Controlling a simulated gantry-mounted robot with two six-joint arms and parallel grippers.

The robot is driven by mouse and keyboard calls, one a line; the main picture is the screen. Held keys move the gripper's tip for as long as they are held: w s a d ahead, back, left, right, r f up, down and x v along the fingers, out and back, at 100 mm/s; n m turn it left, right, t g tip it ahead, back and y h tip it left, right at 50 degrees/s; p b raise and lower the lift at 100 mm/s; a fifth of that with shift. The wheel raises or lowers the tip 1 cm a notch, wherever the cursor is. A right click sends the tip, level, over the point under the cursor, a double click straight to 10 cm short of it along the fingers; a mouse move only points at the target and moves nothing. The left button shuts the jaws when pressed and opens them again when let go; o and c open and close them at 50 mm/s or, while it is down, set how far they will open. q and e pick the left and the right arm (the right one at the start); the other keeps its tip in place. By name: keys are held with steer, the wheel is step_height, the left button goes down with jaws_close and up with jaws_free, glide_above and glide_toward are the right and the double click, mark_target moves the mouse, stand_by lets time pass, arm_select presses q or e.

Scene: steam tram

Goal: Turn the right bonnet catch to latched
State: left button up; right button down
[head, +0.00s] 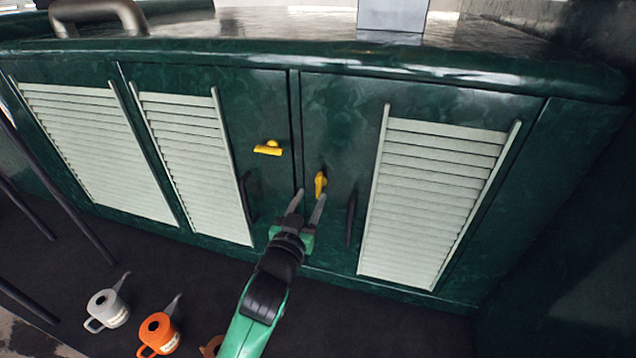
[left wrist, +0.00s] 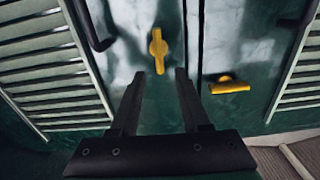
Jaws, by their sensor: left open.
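The right bonnet catch (head: 320,184) is a yellow handle on the right green door, standing upright. It also shows in the left wrist view (left wrist: 158,50), just beyond the fingertips and lined up with the gap between them. The other yellow catch (head: 268,148) is on the left door and lies level; in the left wrist view it is on the right (left wrist: 229,87). My left gripper (head: 309,197) is open and empty, its fingertips just below the right catch in the head view. I cannot tell whether they touch it. My right gripper is not in view.
Dark door handles flank the catches, one on the right door (head: 351,218). Pale louvres (head: 435,195) cover much of the doors. A white can (head: 107,308) and an orange can (head: 158,334) stand on the dark floor at lower left. The floor at lower right is clear.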

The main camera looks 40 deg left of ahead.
mark_target(318, 183)
arm_select(q)
steer(key=x, duration=0.6)
steer(key=shift+c, duration=0.2)
jaws_close()
